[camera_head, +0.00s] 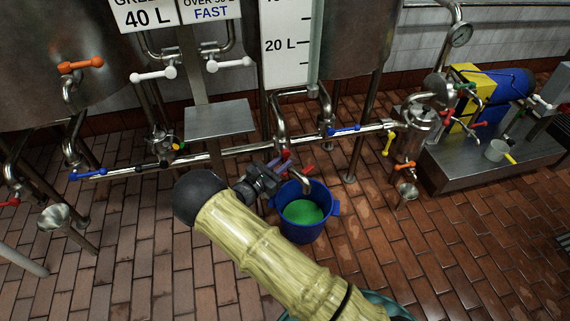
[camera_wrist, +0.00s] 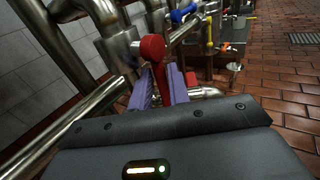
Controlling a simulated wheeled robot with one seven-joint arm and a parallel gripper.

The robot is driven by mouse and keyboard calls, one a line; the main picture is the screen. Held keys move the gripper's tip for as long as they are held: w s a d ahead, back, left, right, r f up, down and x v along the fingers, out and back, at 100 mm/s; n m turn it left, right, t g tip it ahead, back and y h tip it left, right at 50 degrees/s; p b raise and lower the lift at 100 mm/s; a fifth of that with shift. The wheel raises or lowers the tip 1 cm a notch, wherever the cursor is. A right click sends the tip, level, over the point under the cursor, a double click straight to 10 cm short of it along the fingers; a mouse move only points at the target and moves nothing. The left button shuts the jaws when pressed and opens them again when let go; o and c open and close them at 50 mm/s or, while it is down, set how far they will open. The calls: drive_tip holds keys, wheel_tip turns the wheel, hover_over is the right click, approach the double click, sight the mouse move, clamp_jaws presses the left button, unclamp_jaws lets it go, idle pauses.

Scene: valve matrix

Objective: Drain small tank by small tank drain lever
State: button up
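A red lever (camera_wrist: 152,48) on a metal pipe fitting fills the gap between the purple fingers of my gripper (camera_wrist: 162,84) in the wrist view. The fingers are close on both sides of its handle and look shut on it. In the head view my gripper (camera_head: 284,158) is at the pipework below the small tank (camera_head: 350,45), and my arm hides part of the fitting. A blue bucket (camera_head: 304,228) stands on the floor below the outlet pipe, with green liquid (camera_head: 303,212) in it. A gauge marked 20 L (camera_head: 279,45) is on the small tank.
A blue lever (camera_head: 344,130) and a yellow lever (camera_head: 388,145) are on the pipe to the right. A metal plate (camera_head: 219,118) is behind my gripper. A funnel (camera_head: 54,217) stands at the left. A low metal platform (camera_head: 470,170) holds a pump at the right.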

drive_tip(key=shift+x, duration=0.9)
clamp_jaws()
